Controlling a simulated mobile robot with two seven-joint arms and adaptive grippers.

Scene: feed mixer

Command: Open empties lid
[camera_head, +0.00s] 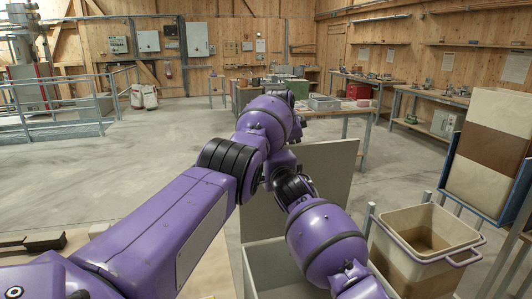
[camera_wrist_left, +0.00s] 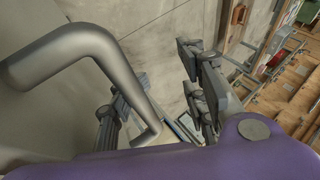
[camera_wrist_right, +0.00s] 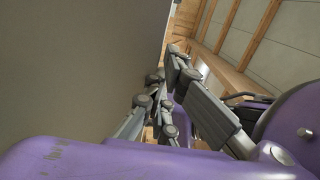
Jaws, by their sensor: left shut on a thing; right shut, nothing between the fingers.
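The empties lid (camera_head: 330,175) is a pale grey panel standing upright behind my arm in the head view. Below it, the box (camera_head: 262,268) is open at the top, with my arm across part of it. In the left wrist view a thick grey bent handle (camera_wrist_left: 95,45) runs from a flat pale panel. Its lower end passes between the fingers of my left gripper (camera_wrist_left: 156,92), which is shut on it. My right gripper (camera_wrist_right: 163,88) is shut and empty beside a broad grey panel (camera_wrist_right: 75,65) in the right wrist view. Both grippers are hidden in the head view.
A workbench (camera_head: 345,112) with boxes stands beyond the lid. A pale tabletop (camera_head: 85,262) is at lower left. Open concrete floor (camera_head: 125,160) lies left.

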